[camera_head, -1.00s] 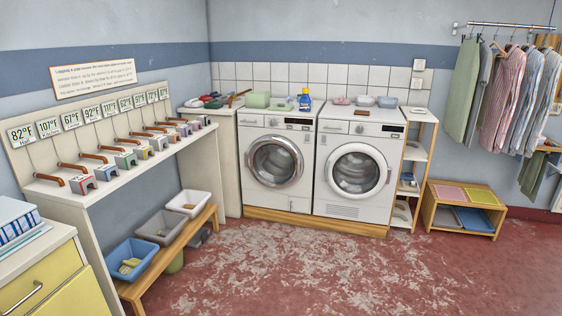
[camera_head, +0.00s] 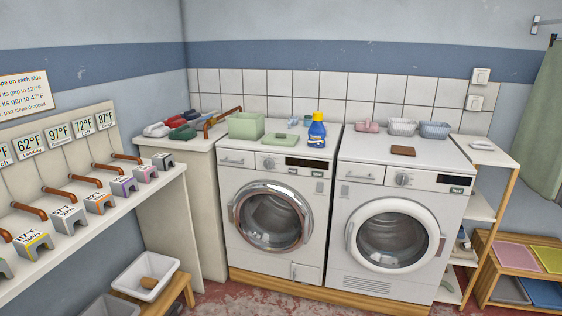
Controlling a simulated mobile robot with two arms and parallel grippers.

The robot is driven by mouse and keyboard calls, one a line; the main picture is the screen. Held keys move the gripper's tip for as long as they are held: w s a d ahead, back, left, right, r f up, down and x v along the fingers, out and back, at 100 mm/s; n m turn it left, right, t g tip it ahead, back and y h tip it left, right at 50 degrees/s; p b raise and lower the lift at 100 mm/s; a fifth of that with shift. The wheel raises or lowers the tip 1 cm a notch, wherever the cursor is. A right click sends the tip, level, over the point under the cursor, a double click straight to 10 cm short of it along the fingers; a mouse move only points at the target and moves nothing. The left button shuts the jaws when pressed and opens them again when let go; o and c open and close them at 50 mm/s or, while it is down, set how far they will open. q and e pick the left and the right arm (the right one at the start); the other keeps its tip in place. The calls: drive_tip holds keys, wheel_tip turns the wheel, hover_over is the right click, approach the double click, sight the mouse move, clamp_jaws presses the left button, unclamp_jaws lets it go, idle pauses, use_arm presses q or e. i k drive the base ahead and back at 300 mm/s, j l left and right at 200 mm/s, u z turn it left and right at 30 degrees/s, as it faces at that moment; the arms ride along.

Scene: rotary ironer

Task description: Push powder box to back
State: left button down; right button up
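No box in the head view carries a label I can read as powder. A pale green open-topped box (camera_head: 246,125) stands at the back left of the top of the left washing machine (camera_head: 262,215). A flat green piece (camera_head: 279,138) lies in front of it and to its right. Neither of my grippers is in view.
The right washing machine (camera_head: 397,225) carries a brown block (camera_head: 403,151), two baskets (camera_head: 433,130) and a pink item (camera_head: 366,126). A side counter (camera_head: 165,143) holds several colored items and a copper pipe (camera_head: 222,118). A narrow shelf (camera_head: 484,153) stands at right.

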sight(244, 125)
drive_tip(key=i+z, duration=0.1)
drive_tip(key=i, duration=0.65)
drive_tip(key=i+j, duration=0.15)
drive_tip(key=i, duration=0.6)
drive_tip(key=i+j+z, duration=0.15)
drive_tip(key=i, duration=0.55)
